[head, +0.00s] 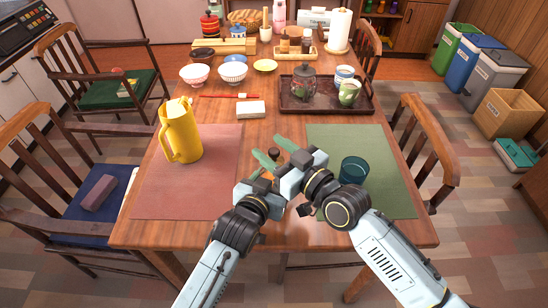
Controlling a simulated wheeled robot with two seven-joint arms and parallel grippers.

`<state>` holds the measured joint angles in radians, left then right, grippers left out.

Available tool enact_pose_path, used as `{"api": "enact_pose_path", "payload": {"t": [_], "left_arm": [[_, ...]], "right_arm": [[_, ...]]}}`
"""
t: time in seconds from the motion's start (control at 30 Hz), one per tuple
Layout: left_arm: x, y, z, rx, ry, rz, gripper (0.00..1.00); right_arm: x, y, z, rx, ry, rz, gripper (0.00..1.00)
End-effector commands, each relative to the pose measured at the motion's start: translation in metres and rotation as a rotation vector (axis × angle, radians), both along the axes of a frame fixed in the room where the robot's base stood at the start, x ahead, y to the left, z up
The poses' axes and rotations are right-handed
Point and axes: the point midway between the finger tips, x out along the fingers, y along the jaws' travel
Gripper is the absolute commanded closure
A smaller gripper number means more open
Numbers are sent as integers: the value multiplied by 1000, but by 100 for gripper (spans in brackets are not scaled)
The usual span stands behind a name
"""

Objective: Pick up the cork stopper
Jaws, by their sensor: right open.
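A small brown piece (273,152), which looks like the cork stopper, shows near the middle of the table. My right gripper (265,145) is open, with its two green fingers on either side of that piece in the picture. I cannot tell whether they touch it. My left gripper (252,179) is just left of and below the right one, close against it in the picture. Its fingers are mostly hidden, so its opening does not show.
A yellow pitcher (181,132) stands on the red mat (190,199) at left. A dark teal cup (354,171) stands on the green mat (390,175), close to my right wrist.

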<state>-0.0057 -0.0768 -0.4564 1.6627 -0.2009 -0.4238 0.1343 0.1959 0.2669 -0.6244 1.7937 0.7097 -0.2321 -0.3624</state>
Motion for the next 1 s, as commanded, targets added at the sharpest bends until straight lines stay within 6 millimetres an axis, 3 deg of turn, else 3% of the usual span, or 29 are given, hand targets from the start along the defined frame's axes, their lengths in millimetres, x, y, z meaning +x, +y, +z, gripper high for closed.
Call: {"api": "enact_pose_path", "payload": {"t": [0.03,0.37,0.73,1.0], "left_arm": [[0,0,-1,0,2,0,73],[0,0,-1,0,2,0,73],[0,0,-1,0,2,1,73],[0,0,-1,0,2,1,73]], "right_arm": [[0,0,0,0,0,0,55],[0,0,0,0,0,0,98],[0,0,6,1,-3,0,99],[0,-1,55,4,-4,-1,99]]}}
